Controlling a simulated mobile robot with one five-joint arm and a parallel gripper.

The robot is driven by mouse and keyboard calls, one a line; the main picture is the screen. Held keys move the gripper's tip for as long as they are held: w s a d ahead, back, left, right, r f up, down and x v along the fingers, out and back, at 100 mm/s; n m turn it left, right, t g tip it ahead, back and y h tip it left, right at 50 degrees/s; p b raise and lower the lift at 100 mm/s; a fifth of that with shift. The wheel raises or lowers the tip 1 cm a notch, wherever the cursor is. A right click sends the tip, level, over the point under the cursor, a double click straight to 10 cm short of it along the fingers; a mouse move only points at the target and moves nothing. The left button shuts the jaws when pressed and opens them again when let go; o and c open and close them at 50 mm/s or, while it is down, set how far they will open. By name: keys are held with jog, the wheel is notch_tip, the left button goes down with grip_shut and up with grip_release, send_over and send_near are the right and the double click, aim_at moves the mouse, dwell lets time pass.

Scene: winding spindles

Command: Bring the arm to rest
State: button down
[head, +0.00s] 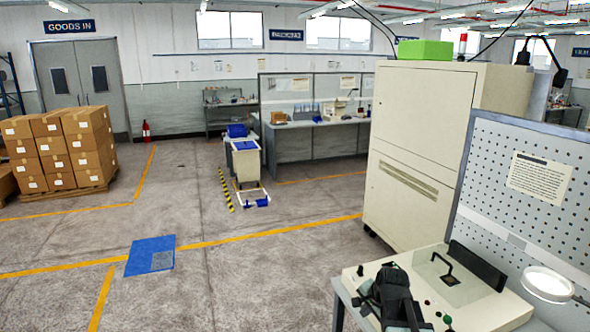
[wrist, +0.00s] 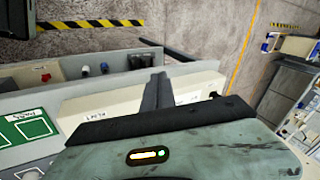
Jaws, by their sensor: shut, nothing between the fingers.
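My gripper (wrist: 157,88) shows in the wrist view as a dark, narrow pair of fingers reaching up from the wide grey-green gripper body. The fingers are together, with nothing held between them. Beyond them lie a pale bench machine and a grey panel with coloured parts. In the head view my dark arm is folded low at the bottom, over the front of the cream bench machine (head: 468,305). I cannot make out the fingertips there, nor whether any part of the arm touches the machine.
A perforated board (head: 535,185) stands behind the machine, with a round lamp (head: 548,285) at right. A tall cream cabinet (head: 418,140) stands behind them. A blue mat (head: 150,255) lies on open floor at left. Stacked cartons (head: 65,148) stand farther back. A green panel (wrist: 28,130) shows in the wrist view.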

jog(key=s+a+f+n+g+b, duration=0.2)
jog(key=s+a+f+n+b, duration=0.1)
jog(key=s+a+f+n, duration=0.5)
jog(key=s+r+n+g+h, duration=0.1)
jog(key=s+n+g, duration=0.2)
jog(key=s, duration=0.3)
jog(key=shift+d+r+n+p, duration=0.15)
jog(key=shift+d+n+p, duration=0.1)
jog(key=shift+n+p, duration=0.1)
